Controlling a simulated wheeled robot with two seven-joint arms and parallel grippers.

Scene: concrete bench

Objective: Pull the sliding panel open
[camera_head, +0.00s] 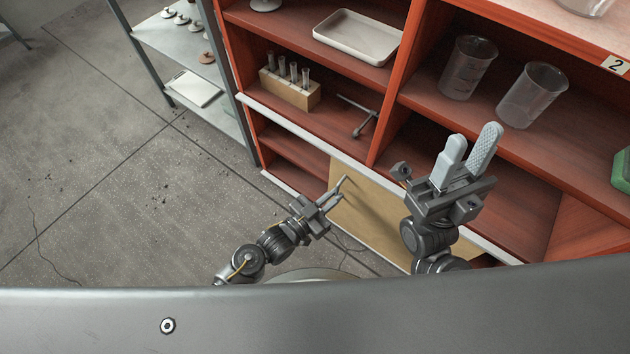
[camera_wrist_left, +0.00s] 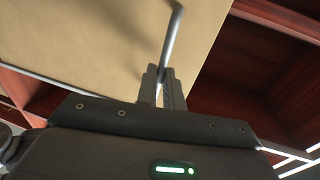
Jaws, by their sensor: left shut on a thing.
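The sliding panel (camera_head: 372,222) is a tan board set between white rails in the lower part of the red-orange shelf unit. It fills the wrist view's upper left (camera_wrist_left: 85,45). A thin grey bar handle (camera_head: 342,184) stands out from it and also shows in the left wrist view (camera_wrist_left: 173,35). My left gripper (camera_head: 333,196) is shut on the handle, with its fingers (camera_wrist_left: 161,83) either side of the bar. My right gripper (camera_head: 472,150) is raised in front of the shelf, its two pale fingers apart and empty.
Dark open compartments show left (camera_head: 298,162) and right of the panel. Above are a test tube rack (camera_head: 290,90), a metal stand (camera_head: 362,115), a white tray (camera_head: 358,38) and two beakers (camera_head: 468,68) (camera_head: 532,95). A grey side shelf (camera_head: 185,50) stands left; the floor there is clear.

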